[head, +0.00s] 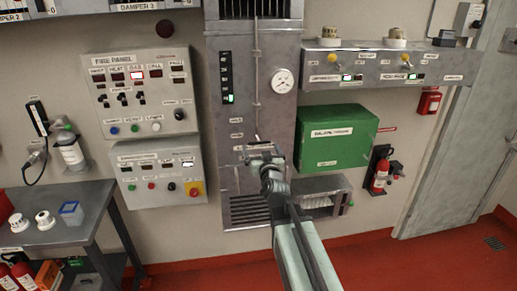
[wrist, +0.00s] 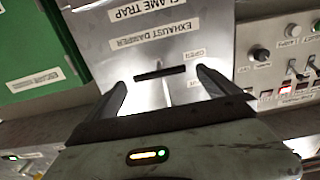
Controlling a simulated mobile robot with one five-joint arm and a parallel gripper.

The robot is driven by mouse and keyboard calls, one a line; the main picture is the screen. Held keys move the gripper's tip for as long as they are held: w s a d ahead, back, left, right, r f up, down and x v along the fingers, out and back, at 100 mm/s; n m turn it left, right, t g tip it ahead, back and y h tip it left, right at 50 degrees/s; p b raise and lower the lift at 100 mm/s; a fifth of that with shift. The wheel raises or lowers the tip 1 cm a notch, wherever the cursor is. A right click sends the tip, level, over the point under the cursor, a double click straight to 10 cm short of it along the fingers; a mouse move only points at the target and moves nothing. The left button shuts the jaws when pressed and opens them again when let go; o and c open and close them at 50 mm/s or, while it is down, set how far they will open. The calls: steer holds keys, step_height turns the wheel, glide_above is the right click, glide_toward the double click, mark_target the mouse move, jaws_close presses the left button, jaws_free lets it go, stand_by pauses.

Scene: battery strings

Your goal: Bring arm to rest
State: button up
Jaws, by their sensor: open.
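My gripper (head: 262,152) is at the end of my outstretched arm, in front of the tall grey central cabinet (head: 252,75). I cannot tell how far the fingertips are from the panel. A "FLAME TRAP" label (wrist: 148,8) is at the top edge.
A fire panel (head: 140,88) and a lower control box (head: 161,175) are left of the cabinet. A dark table (head: 75,228) stands at lower left. Red floor is clear at right.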

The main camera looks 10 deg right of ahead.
steer(key=s+a+f+n+g+y, duration=0.1)
steer(key=s+f+g, duration=0.3)
steer(key=f, duration=0.4)
steer(key=s+a+f+n+g, duration=0.1)
steer(key=s+a+f+g, duration=0.1)
steer(key=s+f+g, duration=0.45)
steer(key=s+d+f+m+g, duration=0.1)
steer(key=s+f+g, duration=0.2)
steer(key=s, duration=0.5)
steer(key=s+d+f+m+g+h, duration=0.1)
steer(key=s+f+g, duration=0.3)
steer(key=s+f, duration=0.2)
steer(key=shift+s+d+f, duration=0.2)
steer(key=shift+s+d, duration=0.15)
steer(key=shift+s, duration=0.85)
steer(key=shift+a+g, duration=0.1)
steer(key=shift+g, duration=0.15)
